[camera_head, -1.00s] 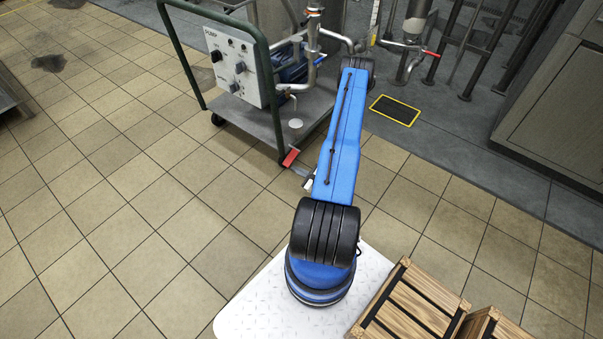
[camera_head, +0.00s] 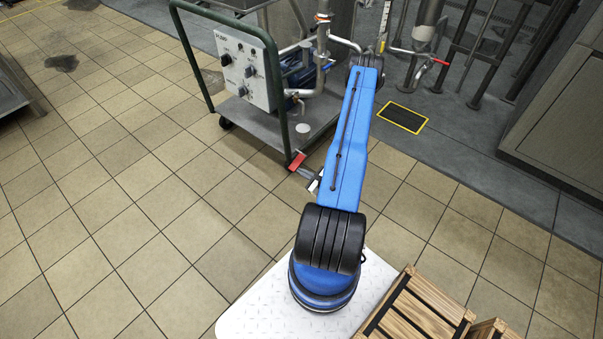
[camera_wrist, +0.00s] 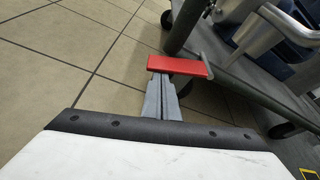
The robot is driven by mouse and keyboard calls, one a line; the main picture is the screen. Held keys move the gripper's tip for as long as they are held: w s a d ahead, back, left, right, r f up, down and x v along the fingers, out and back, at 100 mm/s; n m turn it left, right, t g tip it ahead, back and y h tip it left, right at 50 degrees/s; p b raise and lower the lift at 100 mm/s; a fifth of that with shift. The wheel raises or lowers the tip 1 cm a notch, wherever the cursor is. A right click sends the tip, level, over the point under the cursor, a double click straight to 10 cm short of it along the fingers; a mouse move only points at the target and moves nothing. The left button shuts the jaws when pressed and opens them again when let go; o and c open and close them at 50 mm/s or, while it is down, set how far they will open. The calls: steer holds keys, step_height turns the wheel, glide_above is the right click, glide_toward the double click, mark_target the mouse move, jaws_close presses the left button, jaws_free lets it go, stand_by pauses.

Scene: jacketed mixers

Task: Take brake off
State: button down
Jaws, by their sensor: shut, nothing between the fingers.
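The red brake pedal (camera_head: 297,161) sits at the near lower corner of the wheeled pump cart (camera_head: 262,124), close to the floor. In the wrist view the red pedal (camera_wrist: 180,66) lies across the top of my gripper's fingers. My gripper (camera_head: 309,176) is partly hidden by my blue arm in the head view. In the wrist view my gripper (camera_wrist: 160,80) is shut and empty, its grey fingertips at the pedal's left half. They look very near the pedal; I cannot tell whether they touch it. Whether the pedal is up or down is unclear.
The cart carries a control box (camera_head: 244,71), piping and a green handle frame (camera_head: 193,69). Wooden crates (camera_head: 425,309) stand at the lower right. A yellow-edged floor grate (camera_head: 402,117) lies right of my arm. Tiled floor is free on the left.

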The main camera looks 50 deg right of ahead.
steer(key=shift+r, duration=0.15)
steer(key=shift+a+r+m+y, duration=0.2)
steer(key=shift+r+m+y, duration=0.4)
steer(key=shift+r+m, duration=0.4)
steer(key=shift+a+r+m+y, duration=0.2)
steer(key=shift+r+m+y, duration=0.4)
steer(key=shift+r+m, duration=0.4)
steer(key=shift+r, duration=0.1)
